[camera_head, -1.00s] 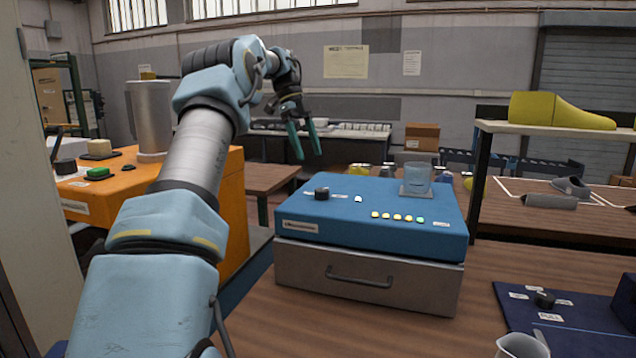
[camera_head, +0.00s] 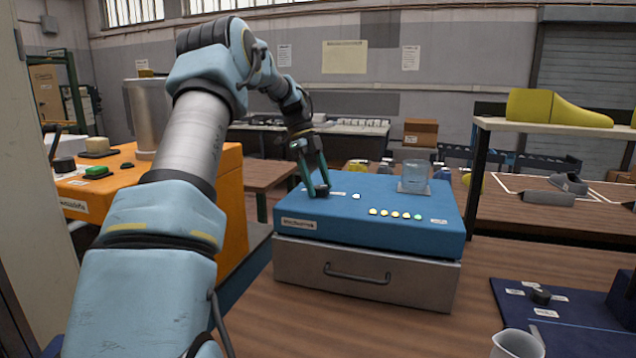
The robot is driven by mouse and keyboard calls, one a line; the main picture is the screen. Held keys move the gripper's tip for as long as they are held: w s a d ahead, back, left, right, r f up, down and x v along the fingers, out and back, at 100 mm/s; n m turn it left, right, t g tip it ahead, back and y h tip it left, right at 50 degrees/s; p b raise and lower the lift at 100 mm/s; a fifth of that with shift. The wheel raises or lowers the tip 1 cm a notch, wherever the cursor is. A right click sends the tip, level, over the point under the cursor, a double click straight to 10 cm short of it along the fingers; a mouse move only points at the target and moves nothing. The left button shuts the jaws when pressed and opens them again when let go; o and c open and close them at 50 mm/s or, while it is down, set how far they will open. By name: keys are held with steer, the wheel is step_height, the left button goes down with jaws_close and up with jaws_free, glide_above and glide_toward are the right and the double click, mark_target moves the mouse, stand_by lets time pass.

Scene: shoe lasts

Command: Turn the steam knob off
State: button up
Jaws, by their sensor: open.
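A blue-topped box (camera_head: 350,228) with a steel drawer stands on the wooden table. In the earlier frame a black knob shows at its back left; now my fingers mostly hide that spot. My gripper (camera_head: 316,190) is open and points down there, its fingertips at the height of the box top. I cannot tell whether they touch the knob. The labels are too small to read, so which is the steam knob is unclear.
A grey jug (camera_head: 517,345) stands at the front right. A shelf with a yellow shoe last (camera_head: 555,108) is at right.

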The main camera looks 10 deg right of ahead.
jaws_close()
stand_by(0.5)
steer(key=shift+n, duration=0.3)
steer(key=n+t+b, duration=0.1)
steer(key=n+b, duration=0.2)
steer(key=shift+s+a+f+h, duration=0.1)
steer(key=shift+f+h, duration=0.05)
steer(key=shift+h, duration=0.15)
steer(key=n+t+b, duration=0.1)
steer(key=n, duration=0.2)
steer(key=n+t+b, duration=0.1)
steer(key=n+b, duration=0.1)
steer(key=shift+s+n+t, duration=0.2)
steer(key=shift+n+t, duration=0.1)
steer(key=shift+n, duration=0.1)
steer(key=n+b, duration=0.1)
steer(key=n, duration=0.1)
steer(key=n+t+b, duration=0.1)
steer(key=n, duration=0.1)
steer(key=shift+s+n+t, duration=0.1)
steer(key=shift+n+t, duration=0.2)
steer(key=shift+s+n+t+y, duration=0.1)
steer(key=shift+n+t+y, duration=0.45)
steer(key=shift+n, duration=1.45)
